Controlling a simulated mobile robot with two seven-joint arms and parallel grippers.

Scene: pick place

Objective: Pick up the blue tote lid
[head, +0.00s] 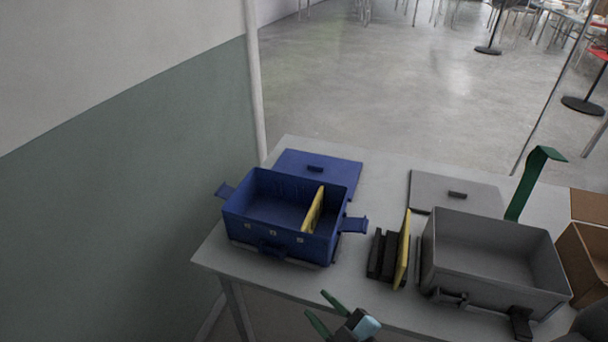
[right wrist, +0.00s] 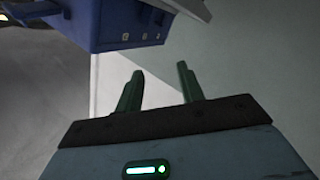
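The blue tote lid (head: 318,172) lies flat on the table behind the blue tote, with a small dark handle on top. The open blue tote (head: 285,215) stands at the table's left end with a yellow divider inside; its side also shows in the right wrist view (right wrist: 110,24). My right gripper (head: 317,309) is in front of the table's near edge, well apart from the lid. In the right wrist view its two green fingers (right wrist: 158,84) stand apart with nothing between them. My left gripper is not in view.
A grey tote (head: 490,262) stands at the right, its grey lid (head: 440,192) behind it. Black pieces (head: 383,255) and a yellow panel (head: 402,260) stand between the totes. A green upright piece (head: 530,182) and cardboard box (head: 585,255) are at right. A wall (head: 120,200) is left.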

